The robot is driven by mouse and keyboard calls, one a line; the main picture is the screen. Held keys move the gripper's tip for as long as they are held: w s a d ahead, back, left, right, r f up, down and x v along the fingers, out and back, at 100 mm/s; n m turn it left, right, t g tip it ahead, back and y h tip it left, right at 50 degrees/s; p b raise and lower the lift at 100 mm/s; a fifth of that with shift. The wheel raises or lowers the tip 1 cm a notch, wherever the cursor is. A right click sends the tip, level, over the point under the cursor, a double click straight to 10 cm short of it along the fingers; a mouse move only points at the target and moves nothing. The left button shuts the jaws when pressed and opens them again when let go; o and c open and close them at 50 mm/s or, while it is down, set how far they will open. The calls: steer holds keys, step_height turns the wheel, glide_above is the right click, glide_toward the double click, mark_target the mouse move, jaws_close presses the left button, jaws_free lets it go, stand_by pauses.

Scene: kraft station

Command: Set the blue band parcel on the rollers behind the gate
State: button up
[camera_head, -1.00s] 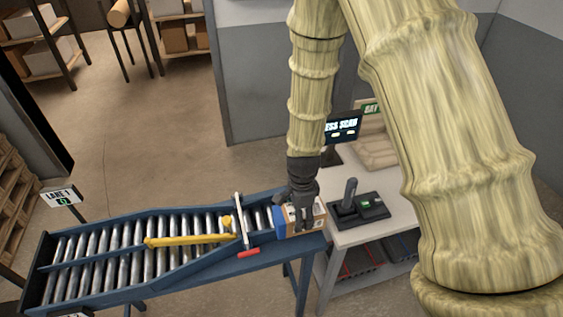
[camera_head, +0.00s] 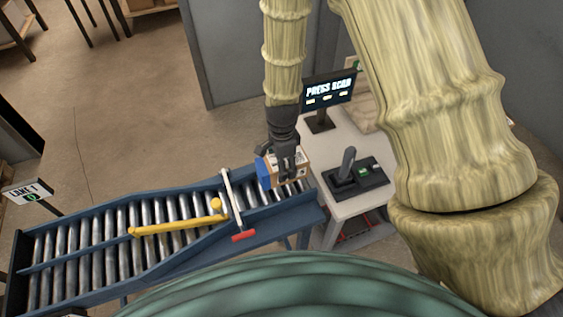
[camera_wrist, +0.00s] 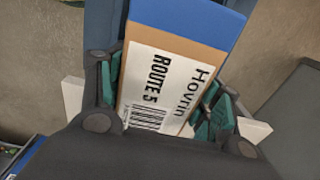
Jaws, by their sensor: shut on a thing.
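The blue band parcel (camera_head: 264,172) is a brown cardboard box with a blue end. Its white label in the wrist view (camera_wrist: 160,85) reads "Hovrin" and "ROUTE 5". My gripper (camera_head: 288,166) points down and is shut on the parcel, with green-padded fingers on both sides of it in the wrist view (camera_wrist: 165,108). The parcel is over the short right end of the roller conveyor (camera_head: 262,217). Whether it touches the rollers is hard to tell. The gate (camera_head: 231,200), a pale bar with a red end, crosses the conveyor just left of the parcel.
A yellow diverter arm (camera_head: 178,225) lies over the rollers left of the gate. A "LANE 1" sign (camera_head: 28,191) stands at far left. Right of the conveyor, a pale table (camera_head: 345,208) holds a scanner on a dark base (camera_head: 355,182) and a "PRESS SCAN" screen (camera_head: 331,90).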

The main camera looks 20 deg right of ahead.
steer(key=shift+w+f, duration=0.2)
steer(key=shift+f, duration=0.5)
steer(key=shift+s+d+f+b, duration=0.1)
steer(key=shift+s+f+b, duration=0.3)
steer(key=shift+f+b, duration=0.4)
steer(key=shift+w+f+b, duration=0.2)
steer(key=shift+f+b, duration=0.55)
steer(key=shift+s, duration=0.1)
steer(key=shift+r, duration=0.1)
steer(key=o, duration=1.4)
steer(key=shift+c, duration=0.2)
